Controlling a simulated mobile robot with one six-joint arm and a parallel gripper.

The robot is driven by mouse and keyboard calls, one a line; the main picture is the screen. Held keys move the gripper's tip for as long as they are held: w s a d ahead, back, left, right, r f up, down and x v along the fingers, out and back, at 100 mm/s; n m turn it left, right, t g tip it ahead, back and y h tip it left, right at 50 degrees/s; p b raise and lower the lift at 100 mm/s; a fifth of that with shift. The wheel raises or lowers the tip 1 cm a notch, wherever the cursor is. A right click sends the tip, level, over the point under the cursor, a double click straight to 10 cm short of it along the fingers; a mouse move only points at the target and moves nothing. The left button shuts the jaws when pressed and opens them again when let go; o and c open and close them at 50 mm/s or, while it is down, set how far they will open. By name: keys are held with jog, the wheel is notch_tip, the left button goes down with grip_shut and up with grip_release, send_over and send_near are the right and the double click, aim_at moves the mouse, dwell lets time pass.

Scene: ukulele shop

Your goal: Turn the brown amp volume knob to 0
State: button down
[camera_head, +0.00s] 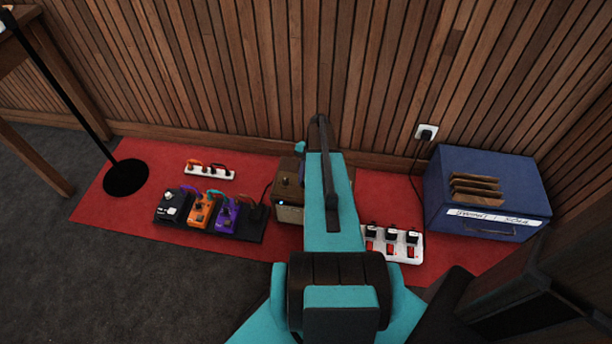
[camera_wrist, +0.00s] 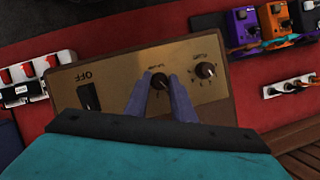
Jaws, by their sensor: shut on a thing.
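The brown amp (camera_head: 288,213) stands on the red mat, partly hidden behind my arm in the head view. In the wrist view its tan top panel (camera_wrist: 118,82) shows a dark switch (camera_wrist: 88,97) marked OFF and two dark knobs. My gripper (camera_wrist: 160,86) has its two purple fingers on either side of the middle knob (camera_wrist: 159,80) and is shut on it. The small label above this knob is too blurred to read surely. The other knob (camera_wrist: 205,70) is to the right, untouched, with a scale around it. In the head view my arm hides most of the gripper.
A pedal board (camera_head: 250,229) with several pedals is left of the amp. A white power strip (camera_head: 209,172) lies behind the pedals. A white switch strip (camera_head: 408,242) is to the right, near a blue box (camera_head: 500,175). A slatted wood wall (camera_head: 230,70) stands close behind.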

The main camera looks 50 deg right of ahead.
jog(key=n+p, duration=0.1)
jog(key=n, duration=0.1)
jog(key=n+g+h+p, duration=0.1)
jog(key=n, duration=0.1)
jog(key=n+g+p, duration=0.1)
jog(key=n, duration=0.1)
jog(key=shift+w+r+n, duration=0.1)
jog(key=shift+w+n, duration=0.2)
jog(key=shift+w, duration=0.05)
jog(key=n, duration=0.1)
jog(key=n+g+h+p, duration=0.1)
jog(key=n, duration=0.1)
jog(key=shift+w+a+n, duration=0.1)
jog(key=shift+a+n, duration=0.05)
jog(key=shift+n, duration=0.15)
jog(key=shift+a+n+h+p, duration=0.15)
jog(key=shift+n+h+p, duration=0.5)
jog(key=shift+n, duration=0.95)
jog(key=shift+g, duration=0.3)
jog(key=c, duration=1.5)
grip_release()
jog(key=shift+c, duration=0.2)
